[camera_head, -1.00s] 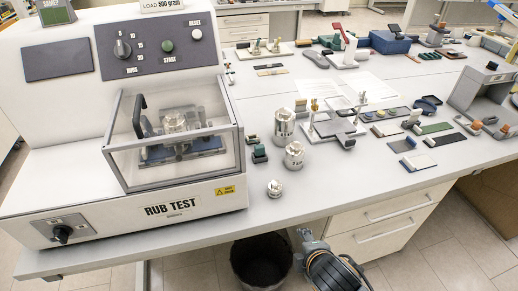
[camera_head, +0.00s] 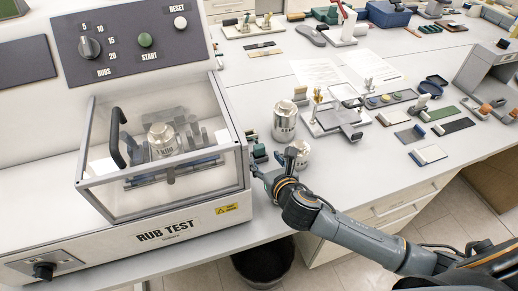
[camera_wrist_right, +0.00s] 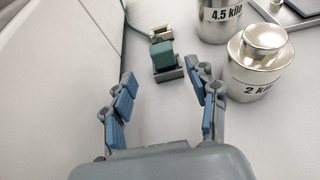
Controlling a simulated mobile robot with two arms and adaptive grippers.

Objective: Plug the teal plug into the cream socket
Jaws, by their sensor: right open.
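The teal plug (camera_wrist_right: 163,53) is a small block seated in a dark grey holder (camera_wrist_right: 168,74) on the bench, in the right wrist view. The cream socket (camera_wrist_right: 160,34) lies just beyond it, with a thin teal cable running off to the upper left. My right gripper (camera_wrist_right: 160,82) is open and empty, its blue-padded fingers spread to either side and short of the plug. In the head view my right gripper (camera_head: 262,176) is low beside the rub tester's right wall, and a teal block (camera_head: 259,151) shows just behind it. My left gripper is not in view.
The rub tester (camera_head: 190,232) stands close at left. A 2 kilo weight (camera_wrist_right: 258,62) is near the right finger, with a 4.5 kilo weight (camera_wrist_right: 218,18) behind it. A metal stand (camera_head: 335,120) and sample pieces lie further right. The bench front has bare room.

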